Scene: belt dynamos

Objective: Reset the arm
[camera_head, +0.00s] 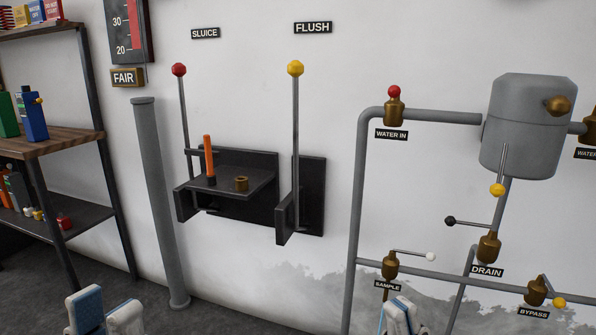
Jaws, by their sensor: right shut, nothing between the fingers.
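My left gripper (105,312) is at the bottom left edge, with only its fingertips in view. Its two white and blue fingers stand apart with nothing seen between them. My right gripper (401,316) is at the bottom edge, in front of the pipework below the SAMPLE label. It is shut and empty, and only its tip shows. Neither gripper appears to hold anything. The wall carries a SLUICE lever with a red knob (179,70) and a FLUSH lever with a yellow knob (295,68), both upright.
Grey pipes (363,190) with brass valves and a tank (525,125) fill the right. A shelving rack (67,140) stands left, near a grey post (158,200).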

